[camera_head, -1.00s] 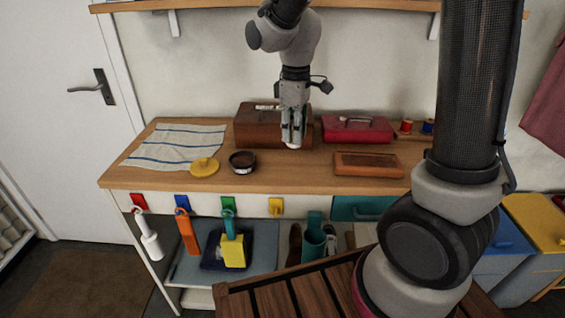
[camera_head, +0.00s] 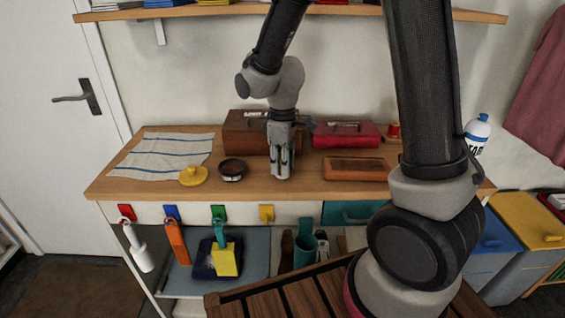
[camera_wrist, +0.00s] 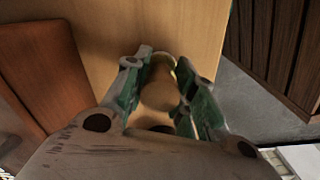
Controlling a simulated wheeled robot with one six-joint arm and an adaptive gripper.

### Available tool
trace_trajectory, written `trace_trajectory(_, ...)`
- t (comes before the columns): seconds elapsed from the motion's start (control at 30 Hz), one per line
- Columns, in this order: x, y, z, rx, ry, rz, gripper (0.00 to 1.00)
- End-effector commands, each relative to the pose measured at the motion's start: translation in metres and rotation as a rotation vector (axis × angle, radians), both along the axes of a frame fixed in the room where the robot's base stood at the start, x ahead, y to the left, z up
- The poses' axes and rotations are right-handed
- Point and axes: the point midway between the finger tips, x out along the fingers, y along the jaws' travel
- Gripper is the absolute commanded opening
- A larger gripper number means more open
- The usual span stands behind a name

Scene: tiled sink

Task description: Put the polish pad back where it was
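My gripper (camera_head: 281,174) points down over the middle of the wooden worktop, just right of the open dark polish tin (camera_head: 232,169). In the wrist view my gripper's fingers (camera_wrist: 160,100) sit on both sides of a tan, rounded knob, which I take to be the polish pad (camera_wrist: 160,90). The fingers look closed on it. The pad's underside is hidden, so I cannot tell whether it touches the worktop. A yellow round lid with a knob (camera_head: 193,176) lies left of the tin.
A brown box (camera_head: 245,132) and a red box (camera_head: 345,134) stand behind my gripper. A brown wooden tray (camera_head: 355,169) lies to its right. A striped cloth (camera_head: 165,155) covers the left end. A slatted wooden surface (camera_head: 290,293) is in front.

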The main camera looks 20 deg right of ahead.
Motion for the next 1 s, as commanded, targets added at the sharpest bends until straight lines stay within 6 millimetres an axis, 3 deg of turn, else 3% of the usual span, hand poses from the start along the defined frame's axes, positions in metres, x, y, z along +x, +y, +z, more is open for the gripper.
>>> trace_trajectory(0.33,0.000,0.000,0.000,0.000,0.001,0.000,0.43)
trace_trajectory(0.47,0.000,0.000,0.009,0.001,-0.001,0.000,0.43)
trace_trajectory(0.8,0.001,0.000,0.082,0.001,-0.005,0.000,0.43)
trace_trajectory(1.0,0.000,0.000,0.113,0.000,-0.001,0.000,0.43)
